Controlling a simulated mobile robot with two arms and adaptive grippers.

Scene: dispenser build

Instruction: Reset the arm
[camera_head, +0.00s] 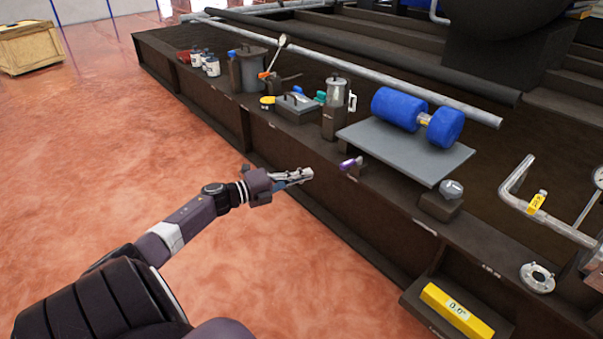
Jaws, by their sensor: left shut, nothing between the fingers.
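My left arm (185,220) reaches in from the lower left over the reddish floor. My left gripper (305,174) is shut and empty, beside the front edge of the dark bench. A small purple item (350,163) lies on the bench just right of the fingertips, apart from them. My right gripper is not in view.
The long dark bench (420,228) carries a grey plate (448,172) with a blue dumbbell-like roller (398,108), a metal pot (336,94), a grey box (297,106) and a bent pipe (540,215). A yellow block (457,311) sits lower right.

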